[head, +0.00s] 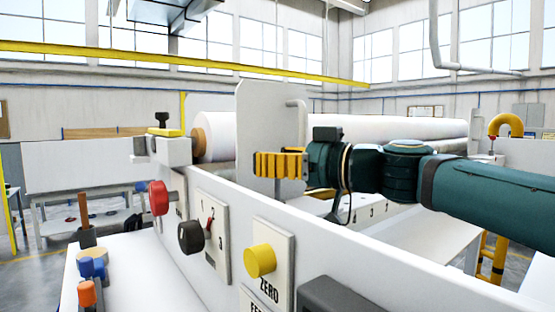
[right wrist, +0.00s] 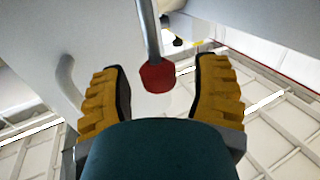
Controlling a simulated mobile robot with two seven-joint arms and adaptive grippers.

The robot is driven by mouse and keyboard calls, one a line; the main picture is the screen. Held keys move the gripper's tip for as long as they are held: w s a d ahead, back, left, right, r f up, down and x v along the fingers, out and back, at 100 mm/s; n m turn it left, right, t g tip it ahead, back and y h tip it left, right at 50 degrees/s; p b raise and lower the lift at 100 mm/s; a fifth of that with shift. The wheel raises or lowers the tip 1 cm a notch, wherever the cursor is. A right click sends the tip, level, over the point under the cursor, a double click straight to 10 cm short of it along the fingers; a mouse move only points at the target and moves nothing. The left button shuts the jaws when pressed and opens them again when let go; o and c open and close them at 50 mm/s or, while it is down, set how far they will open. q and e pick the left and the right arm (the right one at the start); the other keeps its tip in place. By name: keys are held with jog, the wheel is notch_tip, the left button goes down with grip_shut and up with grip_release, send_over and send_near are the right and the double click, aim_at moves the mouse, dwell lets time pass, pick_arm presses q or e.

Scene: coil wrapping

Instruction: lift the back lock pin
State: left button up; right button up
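My right gripper (head: 280,164) reaches in from the right, beside an upright white plate (head: 262,115). In the right wrist view my right gripper (right wrist: 163,95) is open, with its yellow fingers wide apart. A red knob (right wrist: 157,77) on a grey rod shows between the fingers; I cannot tell whether it is within their reach. A black-topped pin (head: 162,118) stands upright on a yellow-topped block at the left end of the machine. I cannot tell which is the back lock pin. My left gripper is not in view.
A white roll (head: 380,131) with a brown core lies behind the plate. The front panel carries a red knob (head: 158,198), a black dial (head: 190,237) and a yellow button (head: 260,261). Tools (head: 88,268) lie on a white surface at lower left. A yellow hook (head: 506,125) stands at right.

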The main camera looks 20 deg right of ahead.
grip_shut()
jog(key=shift+r, duration=1.55)
jog(key=shift+o, duration=0.2)
grip_release()
jog(key=shift+s+d, duration=0.1)
jog(key=v, duration=1.1)
jog(key=shift+s+d, duration=0.3)
